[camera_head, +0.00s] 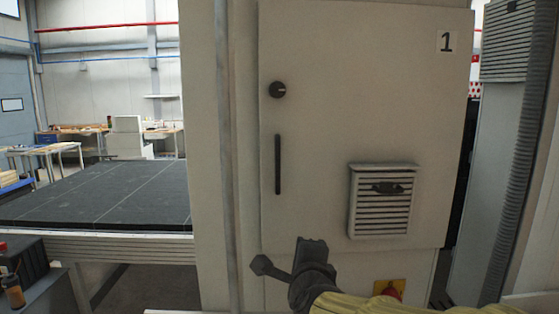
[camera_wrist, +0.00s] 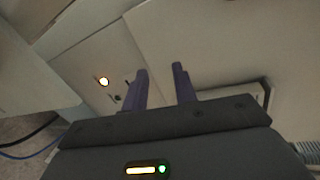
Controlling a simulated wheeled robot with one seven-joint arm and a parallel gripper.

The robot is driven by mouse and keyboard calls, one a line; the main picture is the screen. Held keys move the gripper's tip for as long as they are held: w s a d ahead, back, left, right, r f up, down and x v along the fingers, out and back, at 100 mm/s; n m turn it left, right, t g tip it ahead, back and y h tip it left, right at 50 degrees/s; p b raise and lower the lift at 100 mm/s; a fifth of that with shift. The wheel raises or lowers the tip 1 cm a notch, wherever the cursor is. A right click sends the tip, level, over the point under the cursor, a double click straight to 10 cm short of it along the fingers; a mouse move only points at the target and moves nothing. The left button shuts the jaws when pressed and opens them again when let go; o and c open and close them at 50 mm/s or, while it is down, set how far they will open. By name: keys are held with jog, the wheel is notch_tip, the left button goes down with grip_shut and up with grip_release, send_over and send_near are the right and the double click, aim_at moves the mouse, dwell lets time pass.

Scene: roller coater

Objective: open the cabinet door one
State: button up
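Cabinet door one (camera_head: 340,120) is a large pale panel in the head view, marked with a black "1" (camera_head: 447,42) at its upper right. It looks shut. On its left side are a round black knob (camera_head: 278,90) and, below it, a slim upright black handle (camera_head: 277,164). My gripper (camera_head: 285,255) is in front of the door's lower edge, below the handle and apart from it. The wrist view shows my gripper (camera_wrist: 161,72) with its two dark fingers apart and nothing between them. The handle cannot be made out clearly in the wrist view.
A louvred vent (camera_head: 380,202) juts from the door's lower right. A yellow plate with a red button (camera_head: 389,288) is below it, partly behind my arm. A dark-topped table (camera_head: 100,195) stands left of the cabinet. A ridged grey column (camera_head: 515,150) stands to the right.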

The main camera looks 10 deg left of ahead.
aim_at(277, 160)
jog(key=s+a+r+m+t+h+p, duration=0.1)
jog(key=s+a+r+m, duration=0.2)
jog(key=r+m, duration=0.5)
jog(key=s+a+r+m+t+h+p, duration=0.1)
jog(key=s+a+r+m+t+h, duration=0.1)
jog(key=s+r+m, duration=0.4)
notch_tip(277, 160, up, 3)
jog(key=m, duration=0.4)
jog(key=shift+a+m, duration=0.3)
jog(key=shift+a, duration=0.1)
jog(key=shift+r, duration=0.1)
jog(key=w+p, duration=0.3)
jog(key=w, duration=0.2)
jog(key=w+p, duration=0.2)
jog(key=w, duration=0.4)
jog(key=w+p, duration=0.3)
jog(key=w, duration=0.3)
jog(key=shift+w+a+p, duration=0.2)
jog(key=shift+a+p, duration=0.05)
jog(key=shift+p, duration=0.05)
grip_shut()
